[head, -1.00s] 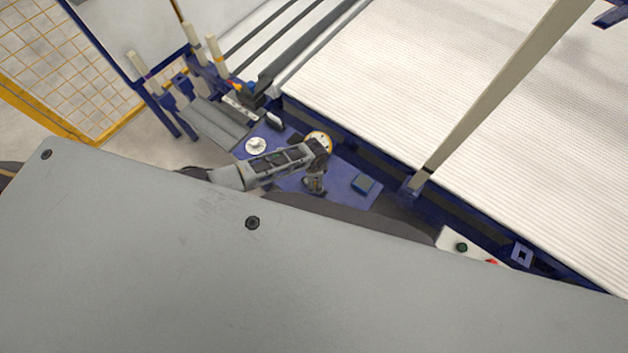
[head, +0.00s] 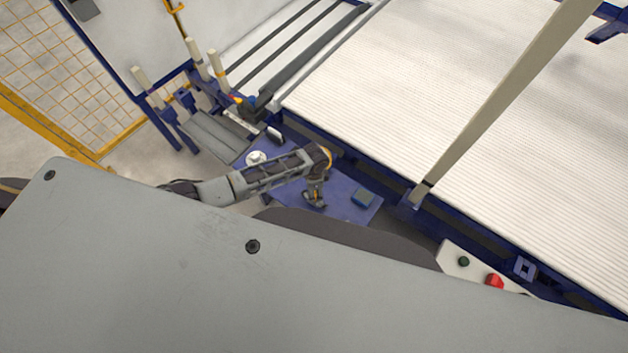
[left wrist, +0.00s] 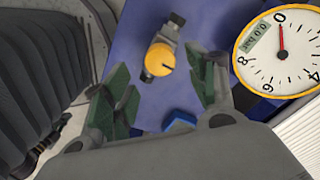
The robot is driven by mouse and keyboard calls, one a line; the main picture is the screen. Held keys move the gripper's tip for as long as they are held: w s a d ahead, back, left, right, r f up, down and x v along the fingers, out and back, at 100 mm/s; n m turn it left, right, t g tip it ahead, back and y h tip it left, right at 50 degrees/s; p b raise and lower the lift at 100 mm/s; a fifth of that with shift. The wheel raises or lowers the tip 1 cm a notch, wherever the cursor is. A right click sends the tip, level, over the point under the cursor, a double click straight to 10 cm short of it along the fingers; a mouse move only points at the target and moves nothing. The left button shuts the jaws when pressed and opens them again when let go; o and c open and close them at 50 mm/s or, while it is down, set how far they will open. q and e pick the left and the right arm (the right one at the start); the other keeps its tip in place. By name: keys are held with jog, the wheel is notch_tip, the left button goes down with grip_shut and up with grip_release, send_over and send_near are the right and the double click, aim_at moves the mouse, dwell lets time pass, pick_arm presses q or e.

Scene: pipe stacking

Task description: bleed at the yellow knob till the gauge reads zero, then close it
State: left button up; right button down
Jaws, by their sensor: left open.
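The yellow knob (left wrist: 160,60) sits on a grey valve body above the blue panel in the left wrist view. My left gripper (left wrist: 157,79) is open, its two dark green fingers apart on either side of the knob; I cannot tell whether they touch it. The round white gauge (left wrist: 290,68) with a yellow rim is at the upper right there. Its red needle points at the 0 mark and its small display seems to read 0.0 bar. In the head view my left gripper (head: 314,199) points down over the panel, and my arm hides most of the gauge. My right gripper is not in view.
A ribbed white bed (head: 450,110) lies beyond. A red button (head: 495,281) and a green button (head: 463,261) are at lower right.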

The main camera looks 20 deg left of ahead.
pick_arm(q)
notch_tip(320, 180, up, 7)
dwell(0.6)
jog(key=shift+d, duration=0.1)
dwell(0.5)
